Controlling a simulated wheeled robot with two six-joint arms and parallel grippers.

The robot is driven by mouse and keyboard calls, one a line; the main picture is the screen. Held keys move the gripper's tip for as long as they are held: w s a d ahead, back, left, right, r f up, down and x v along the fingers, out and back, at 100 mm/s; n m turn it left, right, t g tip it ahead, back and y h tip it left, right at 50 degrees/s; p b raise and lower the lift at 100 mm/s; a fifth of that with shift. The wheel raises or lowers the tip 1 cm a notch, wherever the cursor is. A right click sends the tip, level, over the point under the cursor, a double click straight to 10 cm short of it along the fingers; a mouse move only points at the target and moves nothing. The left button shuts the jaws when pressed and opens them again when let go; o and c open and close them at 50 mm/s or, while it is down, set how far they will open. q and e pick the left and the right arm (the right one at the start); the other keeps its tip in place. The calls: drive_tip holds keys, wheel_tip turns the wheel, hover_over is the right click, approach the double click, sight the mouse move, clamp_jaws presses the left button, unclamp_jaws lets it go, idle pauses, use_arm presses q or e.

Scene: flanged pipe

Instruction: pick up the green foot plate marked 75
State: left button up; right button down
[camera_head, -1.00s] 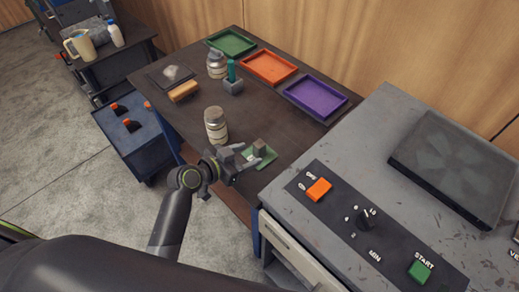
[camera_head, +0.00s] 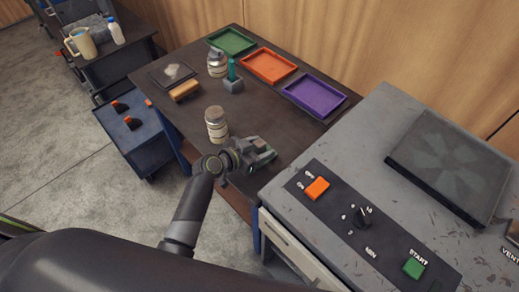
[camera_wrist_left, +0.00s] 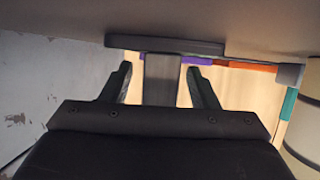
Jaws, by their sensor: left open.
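The green foot plate is mostly covered by my left gripper (camera_head: 262,150) in the head view, near the table's front edge beside the jar. In the left wrist view, which looks upside down, the plate (camera_wrist_left: 130,43) is dark and lies close to the table surface. A grey upright block (camera_wrist_left: 161,80) joins it and stands between my left gripper's two fingers (camera_wrist_left: 158,82). The fingers are open, with a gap showing on each side of the block. The marking 75 cannot be read. My right gripper is not in view.
A lidded jar (camera_head: 216,125) stands just left of the gripper. Green (camera_head: 231,41), orange (camera_head: 270,66) and purple (camera_head: 314,96) trays lie along the back. A grey machine (camera_head: 375,150) with buttons stands close on the right.

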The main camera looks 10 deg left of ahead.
use_arm(q)
clamp_jaws()
drive_tip(key=shift+r, duration=0.1)
drive_tip(key=shift+r, duration=0.1)
idle(0.3)
